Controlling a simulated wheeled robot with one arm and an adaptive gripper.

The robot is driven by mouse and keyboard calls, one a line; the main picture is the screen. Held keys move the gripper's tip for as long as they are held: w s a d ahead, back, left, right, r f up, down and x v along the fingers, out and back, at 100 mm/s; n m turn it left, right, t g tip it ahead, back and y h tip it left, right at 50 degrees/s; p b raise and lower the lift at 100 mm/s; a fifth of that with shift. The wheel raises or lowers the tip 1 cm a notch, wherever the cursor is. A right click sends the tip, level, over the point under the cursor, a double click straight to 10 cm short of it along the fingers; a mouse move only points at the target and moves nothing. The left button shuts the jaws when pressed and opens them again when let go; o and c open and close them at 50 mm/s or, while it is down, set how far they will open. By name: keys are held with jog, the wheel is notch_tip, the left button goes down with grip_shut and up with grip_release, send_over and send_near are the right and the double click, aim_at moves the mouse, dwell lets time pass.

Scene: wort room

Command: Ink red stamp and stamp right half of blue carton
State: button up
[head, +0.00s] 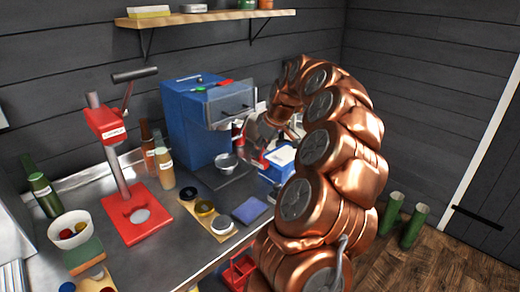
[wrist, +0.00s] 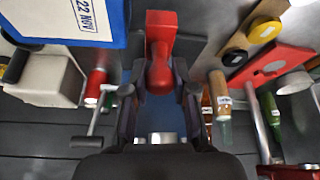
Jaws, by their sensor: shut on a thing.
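My gripper (wrist: 160,88) is shut on the red stamp (wrist: 160,30), its fingers on either side of the red handle. In the head view my gripper (head: 262,135) is partly hidden by my arm, and a bit of red shows below it. The blue carton (head: 270,172) stands on the bench below and right of the gripper, partly behind my arm. In the wrist view the carton (wrist: 112,42) is at the upper left, beside the stamp and apart from it in the picture. Its white top carries a blue "22 NOV" mark. The stamp's inking face is hidden.
A blue-purple pad (head: 252,209) lies at the bench's front edge. Left of it, a wooden board (head: 212,226) holds black, yellow and grey round tins. A blue machine (head: 195,125), a red lever press (head: 135,215), bottles (head: 165,168) and a white bowl (head: 69,236) crowd the bench.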

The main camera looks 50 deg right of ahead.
jog(key=shift+c, duration=0.6)
jog(key=shift+s+a+f+n, duration=0.15)
jog(key=shift+a+n, duration=0.15)
jog(key=s+a+f+n+g+y+b, duration=0.1)
jog(key=s+a+n+g+y+b, duration=0.15)
jog(key=s+a+n, duration=0.45)
jog(key=shift+n+t+y, duration=0.25)
jog(key=shift+n+y, duration=0.1)
jog(key=shift+n, duration=0.35)
jog(key=shift+x, duration=3.45)
jog(key=shift+a+f+b, duration=0.2)
jog(key=shift+f+b, duration=0.4)
jog(key=shift+b, duration=0.5)
jog(key=shift+r, duration=0.1)
notch_tip(320, 180, up, 7)
jog(key=shift+p, duration=0.4)
dwell(0.3)
